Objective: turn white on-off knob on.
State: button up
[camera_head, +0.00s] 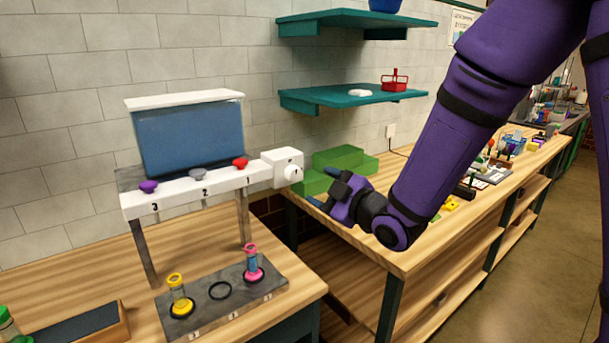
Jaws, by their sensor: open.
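The white on-off knob (292,173) sits on the front of a white box (273,166) at the right end of a white dispenser bar. A small mark shows above the knob, but its setting is too small to read. My gripper (322,188) is open and empty, to the right of the knob and a little lower in the picture. Its blue-tipped fingers point left and appear apart from the knob. Nothing hides the knob.
The numbered bar (187,196) carries purple, grey and red knobs in front of a blue tank (190,137). Below stands a grey base (222,295) with yellow and pink vials. Green blocks (345,160) lie behind my gripper. Teal shelves (345,95) hang above.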

aim_at(296, 175)
jog(key=x, duration=0.8)
jog(key=shift+w+a, duration=0.15)
jog(key=shift+c, duration=0.2)
jog(key=c, duration=0.9)
